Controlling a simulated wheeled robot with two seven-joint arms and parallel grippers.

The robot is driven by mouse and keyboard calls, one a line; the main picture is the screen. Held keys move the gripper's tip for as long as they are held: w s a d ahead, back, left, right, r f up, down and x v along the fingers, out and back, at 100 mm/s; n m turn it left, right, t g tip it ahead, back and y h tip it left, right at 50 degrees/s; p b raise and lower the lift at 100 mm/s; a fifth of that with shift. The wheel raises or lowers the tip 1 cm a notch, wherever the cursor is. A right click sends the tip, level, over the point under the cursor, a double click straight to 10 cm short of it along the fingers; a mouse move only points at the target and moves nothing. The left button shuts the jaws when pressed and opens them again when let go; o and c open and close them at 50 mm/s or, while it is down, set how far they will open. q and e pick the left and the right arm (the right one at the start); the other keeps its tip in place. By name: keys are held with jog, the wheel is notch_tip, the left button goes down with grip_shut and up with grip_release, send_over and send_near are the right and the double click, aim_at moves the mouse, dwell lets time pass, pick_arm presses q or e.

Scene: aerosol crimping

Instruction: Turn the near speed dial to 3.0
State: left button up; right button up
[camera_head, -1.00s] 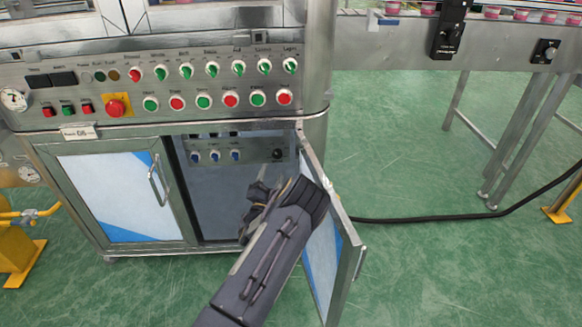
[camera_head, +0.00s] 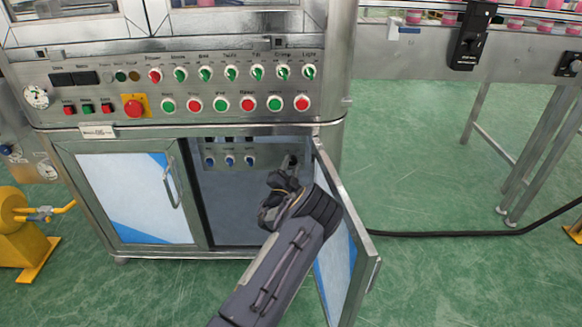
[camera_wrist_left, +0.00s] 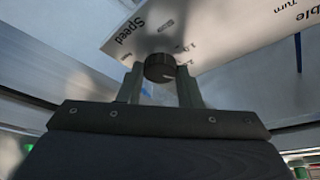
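The near speed dial (camera_head: 291,161) is a dark round knob at the right end of the small panel inside the open cabinet. In the left wrist view the dial (camera_wrist_left: 160,68) shows a pale pointer mark, with the printed word "Speed" and scale figures beside it, partly cut off by it. My left gripper (camera_head: 287,176) is just in front of and below the dial. In the wrist view its two fingers (camera_wrist_left: 160,82) stand apart, one on each side of the dial; I see no clear contact. My right gripper is not in view.
The open cabinet door (camera_head: 342,240) stands just right of my left arm. The closed left door (camera_head: 125,200) has a handle. Small blue knobs (camera_head: 230,161) sit left on the inner panel. Above is the main control panel (camera_head: 330,90) with buttons and switches.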

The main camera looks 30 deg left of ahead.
pick_arm(q)
jog(key=c, duration=0.4)
jog(key=shift+c, duration=0.2)
jog(key=shift+m, duration=0.4)
jog(key=shift+r+m+h, duration=0.1)
jog(key=shift+m+h, duration=0.5)
jog(key=shift+m, duration=0.5)
jog(key=m+g, duration=0.1)
jog(key=m, duration=0.1)
jog(key=shift+r+m+h, duration=0.1)
jog(key=shift+m+h, duration=0.3)
jog(key=m+g, duration=0.1)
jog(key=m, duration=0.2)
jog(key=m+g, duration=0.1)
jog(key=m, duration=0.2)
jog(key=shift+r+g, duration=0.15)
jog(key=shift+g, duration=0.15)
jog(key=shift+h, duration=0.3)
jog(key=o, duration=1)
